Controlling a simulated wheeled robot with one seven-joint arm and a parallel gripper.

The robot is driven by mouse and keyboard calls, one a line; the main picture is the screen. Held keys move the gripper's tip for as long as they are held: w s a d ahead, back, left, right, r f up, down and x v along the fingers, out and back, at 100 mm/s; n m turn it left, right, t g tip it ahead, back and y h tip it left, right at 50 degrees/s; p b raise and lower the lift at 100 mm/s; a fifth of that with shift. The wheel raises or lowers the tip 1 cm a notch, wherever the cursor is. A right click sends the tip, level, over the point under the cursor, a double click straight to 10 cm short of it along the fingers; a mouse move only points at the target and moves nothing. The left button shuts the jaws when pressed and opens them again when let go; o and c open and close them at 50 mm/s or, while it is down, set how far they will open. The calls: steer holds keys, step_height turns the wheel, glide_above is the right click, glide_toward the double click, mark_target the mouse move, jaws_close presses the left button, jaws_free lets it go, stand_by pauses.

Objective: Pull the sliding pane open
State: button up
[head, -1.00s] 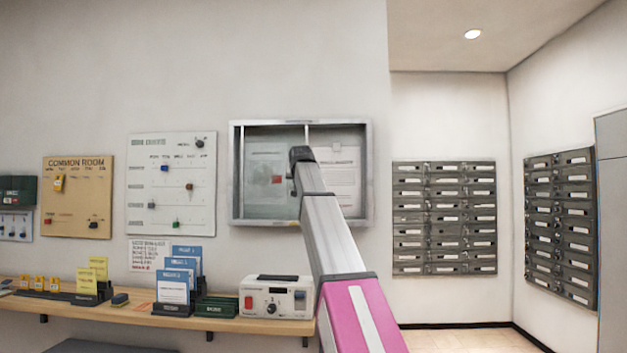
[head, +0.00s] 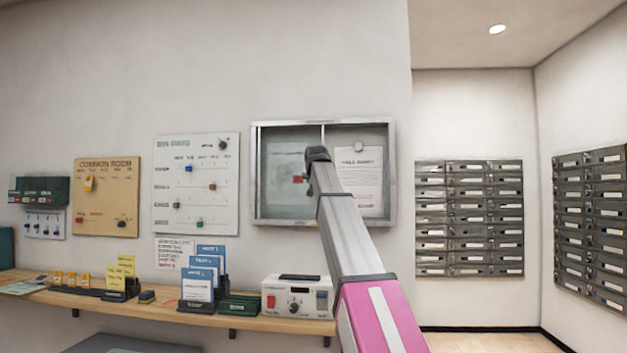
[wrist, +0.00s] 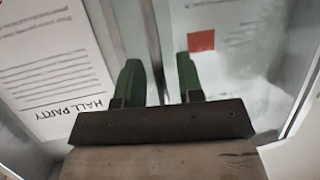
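A grey-framed notice case (head: 256,150) hangs on the wall in the head view. Its glass pane (head: 285,150) covers the left part, and a vertical edge (head: 323,136) stands near the middle. Right of that edge, a white "Hall Party" notice (head: 362,185) shows clearly; it also appears upside down in the wrist view (wrist: 50,75). My gripper (head: 316,156) is at the case, close to the edge. In the wrist view its green fingers (wrist: 160,80) stand apart, with the edge strip (wrist: 148,35) running down between them. Contact cannot be told.
A red square (head: 298,179) shows in the left part of the case. Below, a wooden shelf (head: 150,309) holds leaflet stands and a white control box (head: 297,297). Grey mailboxes (head: 468,218) line the right walls. Air in front of the case is clear apart from my arm.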

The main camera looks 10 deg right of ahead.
steer(key=d+v, duration=0.1)
steer(key=v, duration=0.9)
steer(key=shift+s+a+r, duration=0.15)
steer(key=shift+s+a, duration=0.25)
steer(key=shift+a, duration=0.1)
steer(key=shift+s, duration=0.1)
